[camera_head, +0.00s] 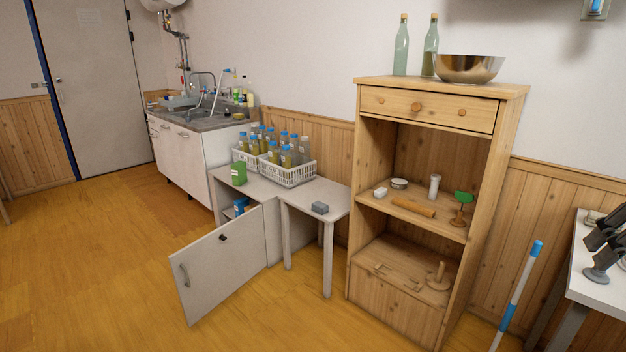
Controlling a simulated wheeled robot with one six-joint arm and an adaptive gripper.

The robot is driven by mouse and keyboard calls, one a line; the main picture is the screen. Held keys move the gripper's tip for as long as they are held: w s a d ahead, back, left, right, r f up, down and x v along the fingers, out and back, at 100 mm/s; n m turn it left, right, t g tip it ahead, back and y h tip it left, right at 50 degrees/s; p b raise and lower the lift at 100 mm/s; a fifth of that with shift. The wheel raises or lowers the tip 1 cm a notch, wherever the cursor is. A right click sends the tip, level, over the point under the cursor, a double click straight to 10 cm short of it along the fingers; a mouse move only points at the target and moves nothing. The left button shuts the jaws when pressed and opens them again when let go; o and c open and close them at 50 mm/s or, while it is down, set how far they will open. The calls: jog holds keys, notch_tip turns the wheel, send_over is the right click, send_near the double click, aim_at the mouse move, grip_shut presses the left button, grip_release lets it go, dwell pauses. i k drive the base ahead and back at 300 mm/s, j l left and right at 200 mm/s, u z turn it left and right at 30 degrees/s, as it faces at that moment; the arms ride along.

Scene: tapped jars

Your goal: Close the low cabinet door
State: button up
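The low cabinet (250,187) is pale grey and stands left of centre against the wall. Its door (222,262) is swung wide open, out over the wooden floor. A metal handle (184,275) is near the door's far-left edge, and a small dark knob or lock (222,237) shows near its top. Part of the cabinet's inside shows above the door, with a blue item (240,206) in it; the rest is hidden behind the door. I do not make out my gripper in this view.
A white crate (290,177) of blue-capped bottles and a green container (238,174) stand on top. A small grey table (318,197) adjoins the cabinet. A wooden shelf unit (367,170) and blue-white pole (517,297) stand right. The floor (105,265) left of the door is clear.

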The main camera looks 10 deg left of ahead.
aim_at(206, 271)
jog(key=i+j+u, duration=0.1)
jog(key=i+u, duration=0.6)
jog(key=u, duration=0.2)
jog(key=i+l+u, duration=0.2)
jog(key=u, duration=0.25)
jog(key=i, duration=0.1)
